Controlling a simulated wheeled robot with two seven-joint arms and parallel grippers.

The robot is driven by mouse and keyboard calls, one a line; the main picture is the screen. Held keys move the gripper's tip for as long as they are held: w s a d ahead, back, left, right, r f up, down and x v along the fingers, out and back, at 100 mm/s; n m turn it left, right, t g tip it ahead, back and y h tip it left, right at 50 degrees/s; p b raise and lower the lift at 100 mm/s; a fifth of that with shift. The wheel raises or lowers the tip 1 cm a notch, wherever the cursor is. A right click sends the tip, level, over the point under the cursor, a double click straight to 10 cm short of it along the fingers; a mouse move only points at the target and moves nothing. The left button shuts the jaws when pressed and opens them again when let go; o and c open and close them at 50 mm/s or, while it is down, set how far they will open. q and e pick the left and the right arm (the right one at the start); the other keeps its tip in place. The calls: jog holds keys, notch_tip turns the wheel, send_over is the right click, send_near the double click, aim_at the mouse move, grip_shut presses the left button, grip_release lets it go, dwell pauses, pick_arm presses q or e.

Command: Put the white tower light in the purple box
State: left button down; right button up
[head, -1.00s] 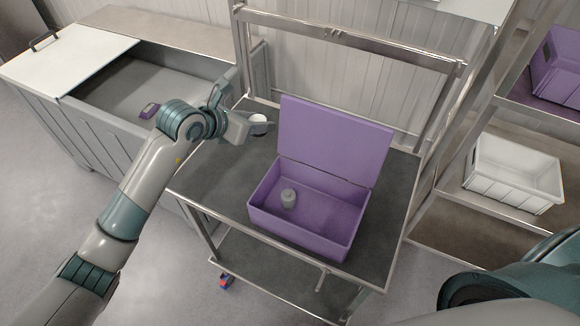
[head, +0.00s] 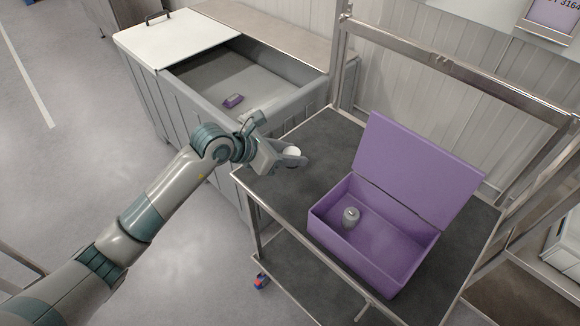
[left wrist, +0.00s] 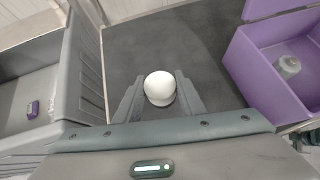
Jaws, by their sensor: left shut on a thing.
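The white tower light (left wrist: 159,87) is between the fingers of my left gripper (left wrist: 159,95), seen from its rounded white end in the left wrist view. In the head view the white tower light (head: 292,152) shows only in part at the tips of my left gripper (head: 288,157), which is shut on it above the left part of the cart top. The purple box (head: 367,262) stands open on the cart, its lid (head: 416,170) raised at the back. It is to the right of the gripper, apart from it. My right gripper is not in view.
A small grey object (head: 351,216) stands inside the box at its left end. The grey cart top (head: 290,190) is bare left of the box. A grey bin (head: 200,72) holds a small purple item (head: 233,101). Metal posts rise behind the cart.

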aim_at(290, 173)
pick_arm(q)
jog(key=shift+a+f, duration=0.1)
jog(key=shift+a, duration=0.1)
jog(key=shift+f, duration=0.1)
jog(key=shift+f+b, duration=1.25)
jog(key=shift+f, duration=0.7)
jog(key=c, duration=1.2)
grip_release()
jog(key=shift+f, duration=0.1)
jog(key=shift+o, duration=0.2)
